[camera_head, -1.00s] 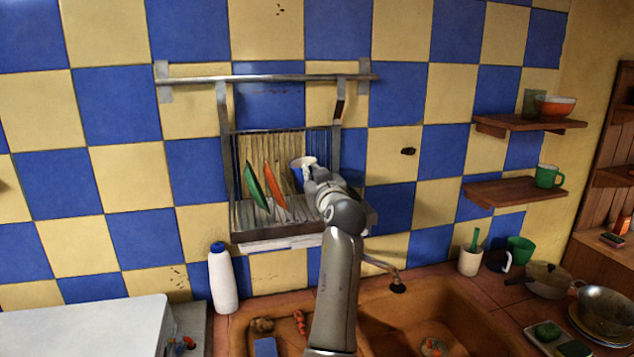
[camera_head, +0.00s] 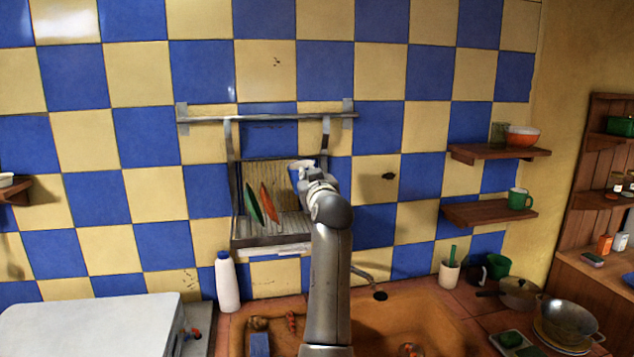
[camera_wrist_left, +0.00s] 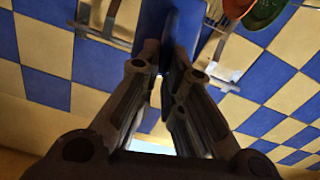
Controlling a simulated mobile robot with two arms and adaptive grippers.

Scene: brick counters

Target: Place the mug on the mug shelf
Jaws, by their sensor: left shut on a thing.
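A blue and white mug (camera_head: 299,166) is at the right side of the wall-hung dish rack (camera_head: 272,240). My left gripper (camera_head: 308,173) is shut on it; the hand hides much of the mug. In the left wrist view, my left gripper (camera_wrist_left: 166,62) has its fingers closed on a dark blue part of the mug (camera_wrist_left: 172,38), seen edge-on. On the right wall side, a lower wooden shelf (camera_head: 468,214) carries one green mug (camera_head: 519,199) near its right end, with bare wood to the left. My right gripper is not in view.
An upper shelf (camera_head: 480,153) holds a glass and an orange bowl (camera_head: 522,136). Green and orange plates (camera_head: 269,207) stand in the rack beside the mug. A tap (camera_head: 366,275), white bottle (camera_head: 227,282), utensil cup (camera_head: 449,274) and pans (camera_head: 566,318) are below.

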